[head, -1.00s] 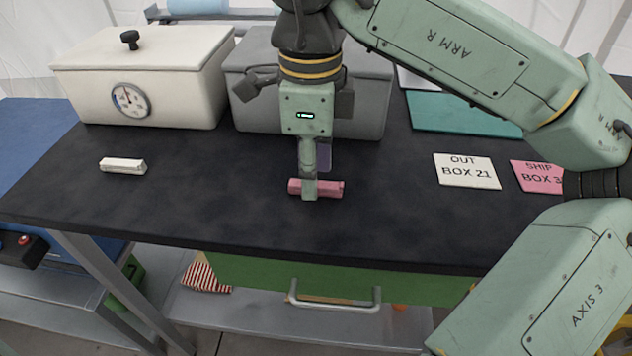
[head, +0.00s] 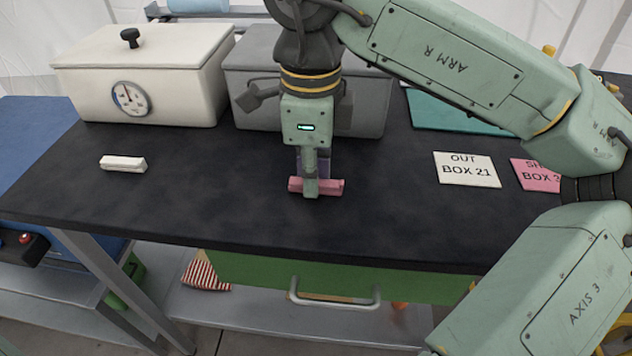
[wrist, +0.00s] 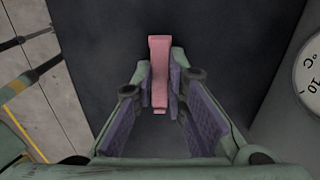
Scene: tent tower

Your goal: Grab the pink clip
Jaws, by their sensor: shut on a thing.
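The pink clip (head: 330,186) is a short bar at the middle of the dark tabletop, in front of the grey box. My gripper (head: 310,188) points down and is shut on the clip near its middle. In the wrist view the clip (wrist: 159,62) lies between the two purple-padded fingers of my gripper (wrist: 160,88), with one end sticking out beyond them. The near finger hides part of the clip in the head view. I cannot tell whether the clip touches the table.
A white clip-like bar (head: 123,163) lies at the left of the table. A white box with a dial (head: 140,90) and a grey box (head: 370,95) stand behind. A white card (head: 467,169) and a pink card (head: 537,174) lie to the right. The table front is clear.

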